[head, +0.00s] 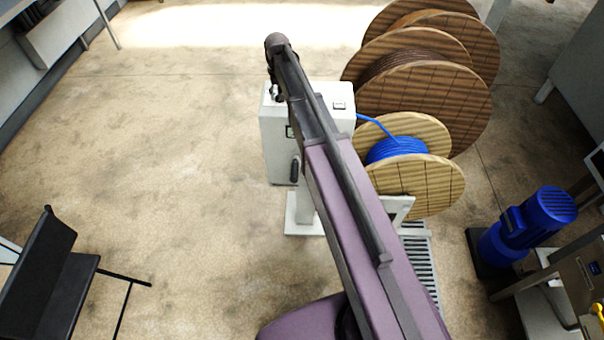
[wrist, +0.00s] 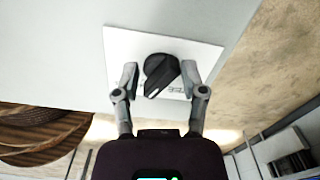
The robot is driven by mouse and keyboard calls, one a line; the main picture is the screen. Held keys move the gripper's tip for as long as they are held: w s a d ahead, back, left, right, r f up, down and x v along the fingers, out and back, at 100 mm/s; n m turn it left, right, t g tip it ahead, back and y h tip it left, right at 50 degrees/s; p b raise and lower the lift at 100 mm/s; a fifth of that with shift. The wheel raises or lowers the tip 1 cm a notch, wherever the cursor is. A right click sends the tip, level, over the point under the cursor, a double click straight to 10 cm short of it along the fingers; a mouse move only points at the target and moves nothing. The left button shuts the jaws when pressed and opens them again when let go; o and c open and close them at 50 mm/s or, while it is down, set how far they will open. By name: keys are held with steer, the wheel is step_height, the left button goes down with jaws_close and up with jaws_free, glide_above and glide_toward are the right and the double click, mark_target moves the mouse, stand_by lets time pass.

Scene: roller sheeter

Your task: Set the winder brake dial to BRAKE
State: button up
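The black winder brake dial (wrist: 160,70) sits on a white label plate (wrist: 125,45) in the wrist view. Its white-marked end points toward the lower left of that view. Print shows beside the dial, too small and partly covered to read. My gripper (wrist: 159,76) is open, with one finger on each side of the dial. A small gap shows at the left finger; at the right I cannot tell whether it touches. In the head view, my arm reaches over the light grey control box (head: 282,155), and the dial cannot be made out.
A small wooden reel (head: 430,188) with blue cable (head: 395,150) stands right of the box. Larger wooden reels (head: 430,95) stand behind it. A blue motor (head: 535,222) is at the right, and a black chair-like object (head: 45,270) at the lower left.

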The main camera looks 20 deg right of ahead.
mark_target(282, 99)
steer(key=n, duration=0.4)
steer(key=shift+d, duration=0.2)
steer(key=shift+r, duration=0.15)
step_height(282, 99, up, 14)
steer(key=p, duration=1.4)
steer(key=s+f+m+b, duration=0.1)
steer(key=s+f+b, duration=1)
steer(key=s, duration=0.3)
steer(key=s+f+m+b, duration=0.2)
steer(key=s+f+b, duration=0.9)
steer(key=s, duration=0.3)
steer(key=shift+s+a+f, duration=0.2)
steer(key=shift+s+a, duration=0.05)
steer(key=shift+s, duration=0.1)
steer(key=shift+w, duration=0.1)
